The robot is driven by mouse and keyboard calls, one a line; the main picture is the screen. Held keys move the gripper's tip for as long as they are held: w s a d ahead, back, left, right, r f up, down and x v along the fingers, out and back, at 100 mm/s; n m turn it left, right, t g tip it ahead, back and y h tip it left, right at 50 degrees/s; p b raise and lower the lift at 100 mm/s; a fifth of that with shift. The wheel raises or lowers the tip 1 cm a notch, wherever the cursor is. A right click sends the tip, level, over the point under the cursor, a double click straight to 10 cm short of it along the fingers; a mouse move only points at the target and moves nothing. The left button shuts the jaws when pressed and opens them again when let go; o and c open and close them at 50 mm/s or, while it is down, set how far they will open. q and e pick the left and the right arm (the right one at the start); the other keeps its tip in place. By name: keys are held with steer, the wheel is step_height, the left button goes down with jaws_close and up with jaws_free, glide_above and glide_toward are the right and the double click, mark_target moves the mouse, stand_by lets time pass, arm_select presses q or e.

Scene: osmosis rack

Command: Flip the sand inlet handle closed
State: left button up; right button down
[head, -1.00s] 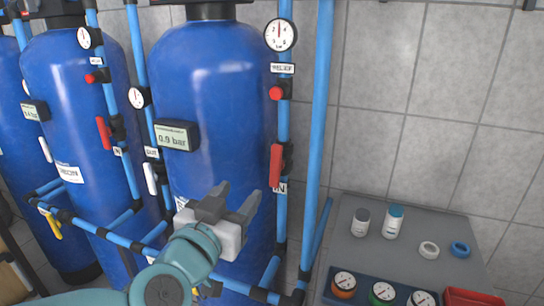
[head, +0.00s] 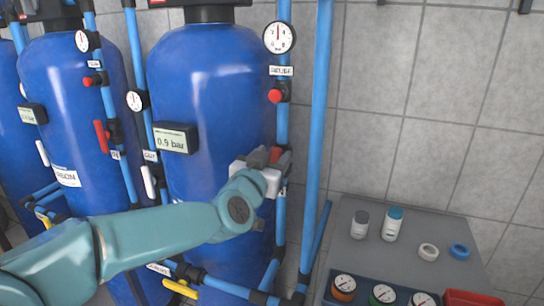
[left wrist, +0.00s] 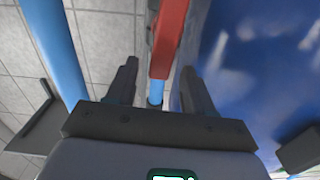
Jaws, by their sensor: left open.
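The red inlet handle (head: 285,161) is on the blue vertical pipe at the right of the nearest blue tank. It is mostly hidden behind my left gripper in the head view. In the left wrist view the red handle (left wrist: 168,40) runs lengthwise along the pipe, between the two finger lines. My left gripper (head: 268,156) is open, with one dark finger on each side of the handle. I cannot tell whether either finger touches it. The tank's name label is hidden behind my arm. My right gripper is not in view.
A round gauge (head: 279,37) and a red relief knob (head: 276,96) sit higher on the same pipe. Another blue pipe (head: 318,110) stands just right. A pressure display (head: 176,139) is on the tank. A grey bench (head: 345,225) with bottles and gauges stands lower right.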

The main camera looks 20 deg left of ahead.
arm_select(q)
steer(key=shift+w, duration=0.2)
jaws_close()
